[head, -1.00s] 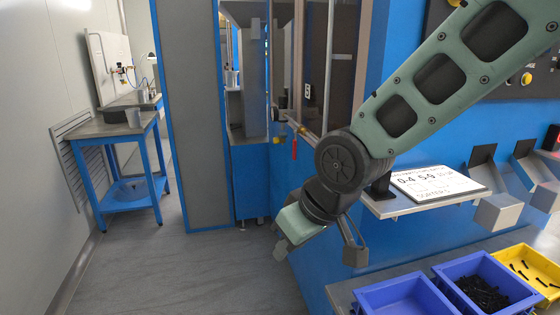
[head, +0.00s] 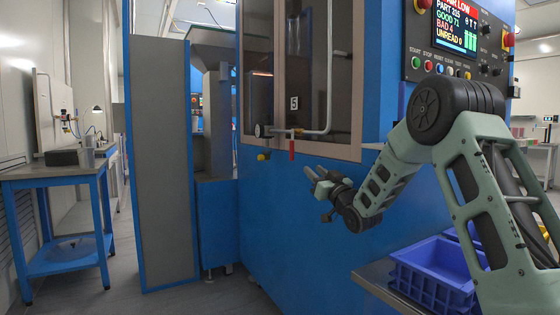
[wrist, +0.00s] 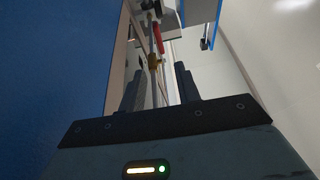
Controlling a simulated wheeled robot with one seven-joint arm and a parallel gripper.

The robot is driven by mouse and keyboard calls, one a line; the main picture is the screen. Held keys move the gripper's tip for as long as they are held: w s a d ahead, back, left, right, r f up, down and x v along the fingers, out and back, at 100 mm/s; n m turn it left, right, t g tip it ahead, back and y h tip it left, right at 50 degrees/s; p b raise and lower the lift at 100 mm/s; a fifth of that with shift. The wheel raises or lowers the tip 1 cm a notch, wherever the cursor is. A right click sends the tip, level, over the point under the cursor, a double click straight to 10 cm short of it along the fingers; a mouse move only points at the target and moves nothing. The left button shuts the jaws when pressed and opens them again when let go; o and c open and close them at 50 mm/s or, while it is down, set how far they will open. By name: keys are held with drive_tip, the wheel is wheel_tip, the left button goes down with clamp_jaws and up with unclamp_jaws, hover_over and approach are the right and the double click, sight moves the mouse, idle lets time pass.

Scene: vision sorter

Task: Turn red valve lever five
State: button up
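The red valve lever (head: 291,148) hangs down from a brass valve on a thin pipe at the front of the blue machine. A label reading 5 (head: 294,103) sits above it. In the wrist view the red lever (wrist: 158,38) shows beyond the fingers, near the top middle, with the brass fitting (wrist: 154,62) below it. My gripper (head: 312,181) is below and slightly right of the lever in the head view, apart from it. In the wrist view my gripper (wrist: 160,80) has its two dark fingers apart with nothing held between them.
A gauge (head: 259,130) and a yellow knob (head: 263,156) sit left of the lever. A control panel (head: 455,42) is at upper right. A blue bin (head: 435,285) stands on a shelf below my arm. A blue workbench (head: 62,172) is at left. The floor at left is clear.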

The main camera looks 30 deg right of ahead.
sight(293, 150)
drive_tip(key=b+x, duration=0.1)
drive_tip(key=x, duration=1.6)
drive_tip(key=shift+w+r, duration=0.15)
drive_tip(key=shift+r, duration=0.05)
clamp_jaws()
